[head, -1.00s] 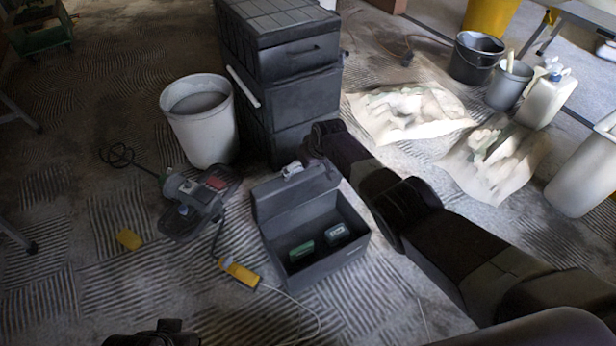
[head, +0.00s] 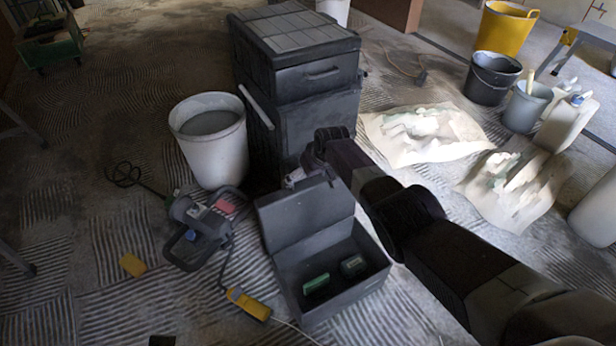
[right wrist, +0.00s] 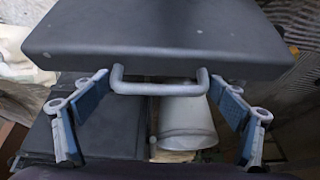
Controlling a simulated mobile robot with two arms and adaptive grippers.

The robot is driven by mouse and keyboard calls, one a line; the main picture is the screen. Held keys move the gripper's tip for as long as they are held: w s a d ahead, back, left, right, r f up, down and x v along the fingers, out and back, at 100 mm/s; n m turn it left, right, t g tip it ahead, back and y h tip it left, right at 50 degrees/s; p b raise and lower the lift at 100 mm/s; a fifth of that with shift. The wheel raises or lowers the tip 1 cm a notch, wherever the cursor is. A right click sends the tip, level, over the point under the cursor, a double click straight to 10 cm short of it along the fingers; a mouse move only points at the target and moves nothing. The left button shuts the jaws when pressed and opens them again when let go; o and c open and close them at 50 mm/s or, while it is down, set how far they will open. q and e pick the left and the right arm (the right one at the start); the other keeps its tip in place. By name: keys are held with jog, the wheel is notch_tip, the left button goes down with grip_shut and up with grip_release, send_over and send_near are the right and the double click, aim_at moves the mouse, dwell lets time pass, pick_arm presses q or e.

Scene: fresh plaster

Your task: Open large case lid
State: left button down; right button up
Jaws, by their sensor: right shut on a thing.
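The large dark grey case (head: 340,300) stands on the floor in the middle of the head view. Its lid (head: 306,215) is raised and stands up at the far side, with the inside showing. A green box (head: 316,283) and a small grey-green item (head: 353,265) lie inside. My right gripper (head: 298,178) is at the lid's top edge, its fingers mostly hidden. Only a dark sliver of my left gripper (head: 162,341) shows at the bottom edge.
A stacked black toolbox (head: 310,110) stands close behind the case, with a white bucket (head: 214,145) to its left. A power tool (head: 203,225) with a cable and a yellow piece (head: 250,304) lie left of the case. Crumpled sheets (head: 425,132) lie to the right.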

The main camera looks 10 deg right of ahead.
jog(key=shift+w+a+r, duration=0.1)
jog(key=shift+w+r, duration=0.2)
jog(key=shift+r, duration=0.1)
jog(key=o, duration=1.4)
jog(key=shift+o, duration=0.5)
jog(key=shift+s, duration=0.15)
jog(key=shift+f, duration=0.2)
jog(key=shift+s+r, duration=0.1)
jog(key=shift+s, duration=0.05)
jog(key=v, duration=1.1)
jog(key=shift+r, duration=0.4)
jog(key=shift+s, duration=0.15)
